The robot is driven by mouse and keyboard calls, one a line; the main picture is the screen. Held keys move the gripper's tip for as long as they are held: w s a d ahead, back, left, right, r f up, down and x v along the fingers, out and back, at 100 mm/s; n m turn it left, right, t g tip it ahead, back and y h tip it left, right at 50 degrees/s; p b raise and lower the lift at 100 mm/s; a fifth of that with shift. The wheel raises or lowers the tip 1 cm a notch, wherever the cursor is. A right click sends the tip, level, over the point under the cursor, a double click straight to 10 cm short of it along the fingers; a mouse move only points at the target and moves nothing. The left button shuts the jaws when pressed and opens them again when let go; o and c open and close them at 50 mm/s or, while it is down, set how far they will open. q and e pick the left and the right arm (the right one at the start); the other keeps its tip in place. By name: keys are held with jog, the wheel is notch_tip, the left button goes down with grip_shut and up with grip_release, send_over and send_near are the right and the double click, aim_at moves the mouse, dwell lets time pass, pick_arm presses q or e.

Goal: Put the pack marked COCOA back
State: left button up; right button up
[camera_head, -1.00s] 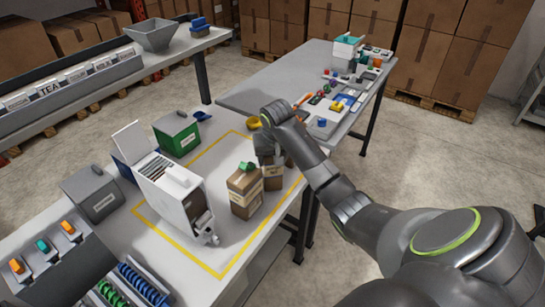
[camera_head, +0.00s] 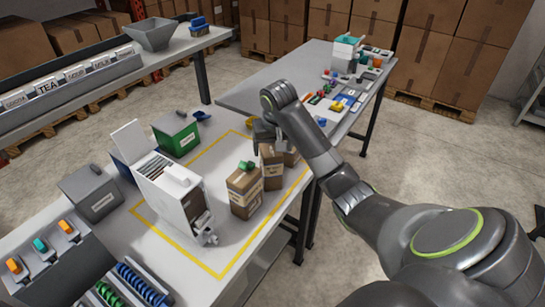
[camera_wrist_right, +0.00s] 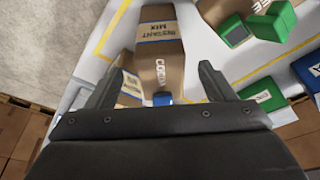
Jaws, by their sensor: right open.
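The pack marked COCOA (camera_wrist_right: 160,55) is a brown carton with a pale INSTANT MIX band and a blue piece at its near end. In the right wrist view it lies between my open right fingers (camera_wrist_right: 156,90), apart from both. In the head view it appears to be the middle pack (camera_head: 271,168) of the group on the table. My right gripper (camera_head: 262,143) is just above and behind it, its fingertips partly hidden. A pack with a green clip (camera_head: 244,190) stands to the left, and another pack (camera_head: 291,155) stands close behind on the right. My left gripper is out of view.
A white machine (camera_head: 174,190) with a raised lid stands left of the packs. A green box (camera_head: 176,134) and a grey box (camera_head: 92,193) stand near it. A labelled rack (camera_head: 70,88) runs along the upper left. The yellow-outlined table front is clear.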

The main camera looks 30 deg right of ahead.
jog(key=p+v, duration=0.5)
jog(key=v, duration=0.1)
jog(key=shift+r+p, duration=0.2)
jog(key=shift+p, duration=0.1)
dwell(0.3)
